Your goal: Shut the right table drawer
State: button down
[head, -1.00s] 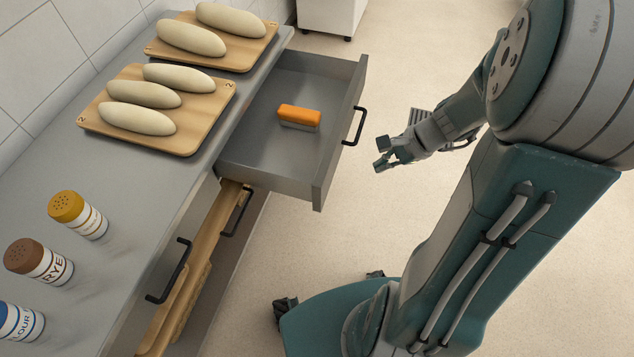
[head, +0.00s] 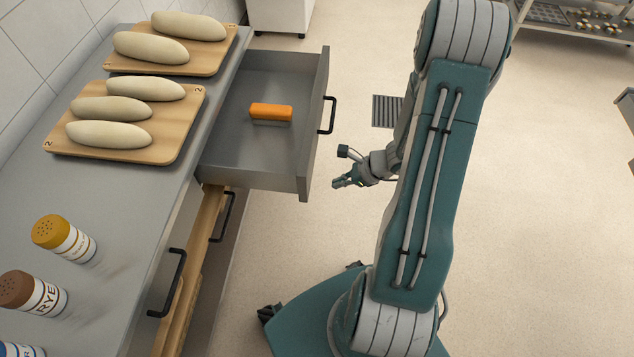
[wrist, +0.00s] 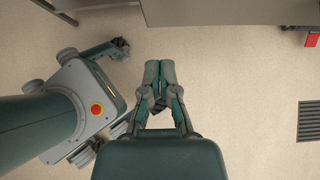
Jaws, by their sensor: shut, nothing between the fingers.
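The right table drawer (head: 310,148) is pulled out from the grey table in the head view. It has a black bar handle (head: 332,115) on its front and an orange-topped block (head: 271,113) lying inside. My gripper (head: 337,184) is in front of the drawer front, a little below and right of the handle in the picture, and apart from it. It also shows in the wrist view (wrist: 159,64), its fingers together with nothing between them, over bare floor. A grey surface (wrist: 215,10) crosses the top of the wrist view; I cannot tell which part of the furniture it is.
The table top (head: 135,185) holds two wooden boards (head: 178,145) with pale dough loaves and several shakers (head: 62,240). A left drawer handle (head: 168,285) is below the near edge. A floor grate (head: 388,111) lies behind my arm.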

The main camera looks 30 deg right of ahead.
aim_at(308, 187)
jog(key=a, duration=0.1)
jog(key=w+a+f, duration=0.2)
jog(key=shift+w+a, duration=0.15)
jog(key=shift+a, duration=0.2)
jog(key=shift+w+a, duration=0.45)
jog(key=shift+w, duration=0.1)
jog(key=shift+a, duration=0.2)
jog(key=shift+w, duration=0.1)
